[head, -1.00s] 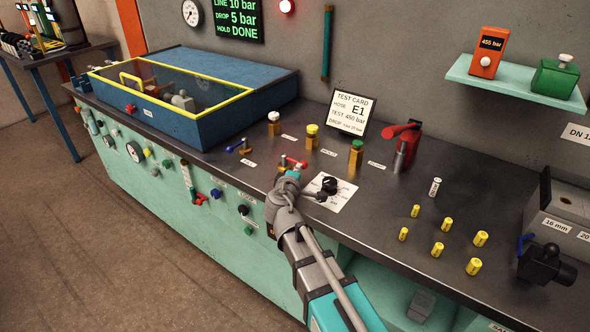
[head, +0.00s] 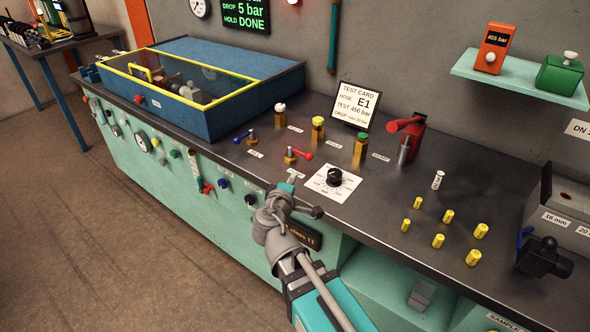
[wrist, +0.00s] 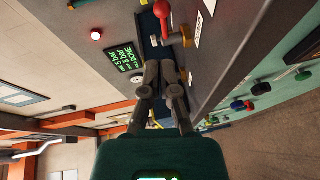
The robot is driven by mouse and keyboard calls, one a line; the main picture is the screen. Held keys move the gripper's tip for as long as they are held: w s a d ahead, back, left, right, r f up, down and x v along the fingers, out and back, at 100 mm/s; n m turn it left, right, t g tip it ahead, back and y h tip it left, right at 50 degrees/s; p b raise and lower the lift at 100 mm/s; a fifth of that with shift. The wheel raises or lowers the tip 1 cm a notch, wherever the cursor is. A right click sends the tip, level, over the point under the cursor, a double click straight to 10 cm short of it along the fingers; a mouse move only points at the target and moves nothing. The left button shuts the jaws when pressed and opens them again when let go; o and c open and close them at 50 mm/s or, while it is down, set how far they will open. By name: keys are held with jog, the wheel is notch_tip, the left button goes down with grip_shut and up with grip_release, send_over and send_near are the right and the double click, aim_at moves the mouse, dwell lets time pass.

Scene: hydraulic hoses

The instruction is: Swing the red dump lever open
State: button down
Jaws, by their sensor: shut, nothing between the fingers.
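The red dump lever (head: 302,154) sits on a brass valve (head: 290,158) on the bench top, its red handle pointing right in the head view. In the wrist view the red-knobbed lever (wrist: 164,15) stands near the top, beside its brass valve (wrist: 186,37). My gripper (wrist: 158,68) shows there with its dark fingers shut and empty, below the lever and apart from it. In the head view my gripper's teal end is near the bench's front edge, in front of the lever; its fingertips are hard to make out.
A blue lever (head: 243,136) stands left of the red one. Several capped brass valves (head: 317,130) stand behind. A black knob (head: 334,177) on a white card is close on the right. A red hand pump (head: 408,138) and a blue box (head: 200,125) stand farther off.

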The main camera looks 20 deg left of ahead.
jog(key=shift+s+d+r, duration=0.1)
jog(key=shift+s+d, duration=0.05)
jog(key=shift+s, duration=0.35)
jog(key=shift+s+d+r, duration=0.1)
jog(key=shift+s, duration=0.35)
jog(key=shift+f, duration=0.1)
